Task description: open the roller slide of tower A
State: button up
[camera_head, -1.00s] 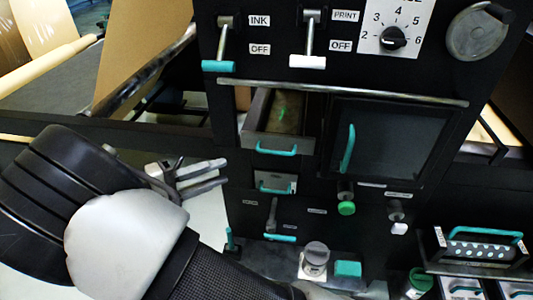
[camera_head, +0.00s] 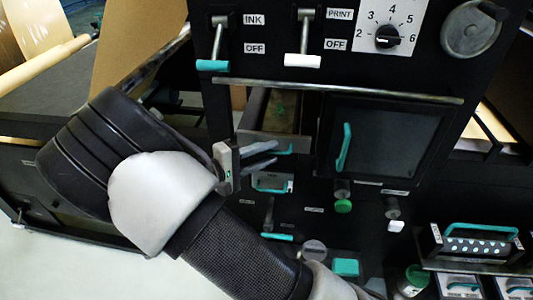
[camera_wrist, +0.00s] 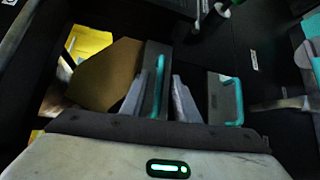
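An open drawer-like slide (camera_head: 247,134) with grey walls and a teal front handle (camera_head: 284,149) sticks out of the black tower. I see no label naming it. My gripper (camera_head: 277,153) is at its front, partly covering the handle. In the wrist view my gripper (camera_wrist: 158,98) is open, one finger on each side of the slide's teal handle (camera_wrist: 159,76); whether the fingers touch it I cannot tell. A second, smaller grey front with a teal handle (camera_head: 272,187) lies just below; it also shows at right in the wrist view (camera_wrist: 234,100).
A steel bar (camera_head: 340,90) runs across above the slide. A dark door with an upright teal handle (camera_head: 344,148) is to its right. INK (camera_head: 219,42) and PRINT levers (camera_head: 305,37) hang above, and a green knob (camera_head: 343,206) sits below right. Pale floor is open at lower left.

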jog(key=shift+c, duration=0.4)
grip_shut()
jog(key=s+a, duration=0.3)
jog(key=s, duration=1.4)
jog(key=s+a+p, duration=0.1)
jog(key=s+a, duration=0.2)
jog(key=s, duration=1.5)
jog(key=shift+s+a+p, duration=0.15)
jog(key=shift+a+p, duration=0.15)
jog(key=shift+a, duration=0.1)
jog(key=shift+o, duration=0.4)
grip_release()
jog(key=shift+a, duration=0.1)
